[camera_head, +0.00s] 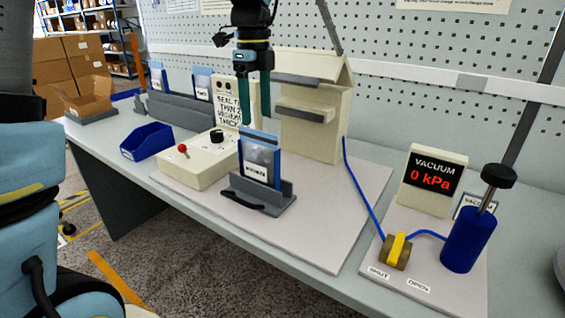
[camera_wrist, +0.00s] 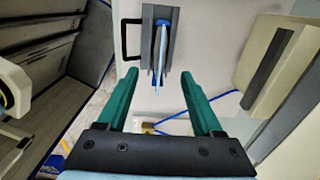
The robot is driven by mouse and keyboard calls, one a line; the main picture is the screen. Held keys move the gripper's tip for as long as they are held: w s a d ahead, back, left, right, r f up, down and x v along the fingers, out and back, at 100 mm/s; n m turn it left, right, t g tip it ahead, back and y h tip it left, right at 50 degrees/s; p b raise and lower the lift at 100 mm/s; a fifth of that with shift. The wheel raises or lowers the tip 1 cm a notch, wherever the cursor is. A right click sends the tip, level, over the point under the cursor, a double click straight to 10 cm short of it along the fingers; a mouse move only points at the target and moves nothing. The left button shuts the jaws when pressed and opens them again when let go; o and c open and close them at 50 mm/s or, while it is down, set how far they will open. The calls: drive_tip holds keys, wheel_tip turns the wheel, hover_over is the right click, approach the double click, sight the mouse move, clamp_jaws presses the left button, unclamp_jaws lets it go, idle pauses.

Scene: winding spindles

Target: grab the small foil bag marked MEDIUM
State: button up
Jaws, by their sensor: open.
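A small foil bag (camera_head: 260,160) with a blue top edge stands upright in a grey slotted holder (camera_head: 283,197) on the bench; its label is too blurred to read surely. Two more bags, a left one (camera_head: 158,77) and a right one (camera_head: 202,84), stand in the grey rack (camera_head: 180,108) behind; their labels are also unclear. My gripper (camera_head: 255,108) points down with its teal fingers apart and empty, above the front bag. In the wrist view, that bag (camera_wrist: 160,55) shows edge-on, just beyond the gap between the fingertips (camera_wrist: 158,74).
A cream sealing machine (camera_head: 312,130) stands close right of my gripper. A control box (camera_head: 205,160) with a red knob and a blue bin (camera_head: 147,141) lie left. A vacuum display (camera_head: 432,180), valve (camera_head: 396,250) and blue cylinder (camera_head: 463,238) stand right. The board's front is clear.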

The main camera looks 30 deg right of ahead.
sight(258, 142)
wheel_tip(258, 142, down, 5)
drive_tip(key=shift+s+d+r+p, duration=0.1)
drive_tip(key=shift+d+r+p, duration=0.05)
drive_tip(key=shift+p, duration=0.2)
drive_tip(key=shift+f+p, duration=0.95)
drive_tip(key=shift+f, duration=1.95)
drive_tip(key=shift+c, duration=0.4)
clamp_jaws()
